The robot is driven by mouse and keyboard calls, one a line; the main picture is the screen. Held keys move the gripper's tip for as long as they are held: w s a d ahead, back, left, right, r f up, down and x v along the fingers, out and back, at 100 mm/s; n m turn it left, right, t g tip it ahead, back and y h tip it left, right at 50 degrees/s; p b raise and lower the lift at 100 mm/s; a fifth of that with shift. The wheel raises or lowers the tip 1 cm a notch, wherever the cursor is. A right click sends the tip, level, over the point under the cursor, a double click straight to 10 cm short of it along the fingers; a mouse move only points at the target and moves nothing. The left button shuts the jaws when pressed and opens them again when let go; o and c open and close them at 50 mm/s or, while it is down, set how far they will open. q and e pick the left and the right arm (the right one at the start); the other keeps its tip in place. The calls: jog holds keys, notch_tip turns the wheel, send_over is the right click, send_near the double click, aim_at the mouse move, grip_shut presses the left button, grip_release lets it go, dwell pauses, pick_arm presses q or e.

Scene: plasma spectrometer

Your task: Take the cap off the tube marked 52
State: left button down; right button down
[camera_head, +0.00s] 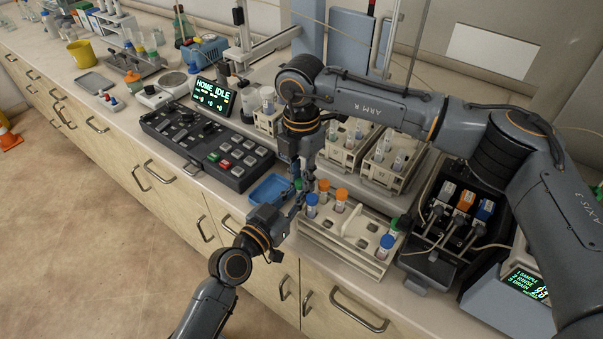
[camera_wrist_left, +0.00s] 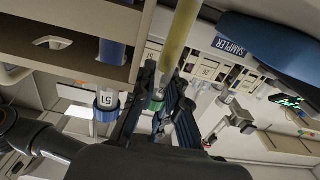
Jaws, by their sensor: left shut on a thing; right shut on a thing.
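The two grippers meet above the left end of a cream tube rack (camera_head: 345,232). My left gripper (camera_head: 291,207) is shut on a tube with a green cap (camera_head: 298,184). In the left wrist view, the green cap (camera_wrist_left: 157,104) shows between dark fingers, with a yellowish tube (camera_wrist_left: 178,40) beside it. No number on this tube is readable. My right gripper (camera_head: 307,182) comes down from above and is shut at the green cap. Whether cap and tube are apart cannot be told. A blue-capped tube marked 51 (camera_wrist_left: 107,99) stands in the rack close by.
The rack also holds orange-capped tubes (camera_head: 341,195) and a blue-capped tube (camera_head: 386,243); its middle holes are empty. A blue tray (camera_head: 270,189) lies left of the grippers. A black module (camera_head: 462,205) stands to the right, and more racks (camera_head: 392,165) stand behind.

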aim_at(301, 181)
jog(key=shift+r, duration=0.25)
jog(key=shift+r, duration=0.85)
jog(key=shift+r, duration=2)
pick_arm(q)
jog(key=c, duration=1.3)
grip_release()
jog(key=shift+s+a, duration=0.1)
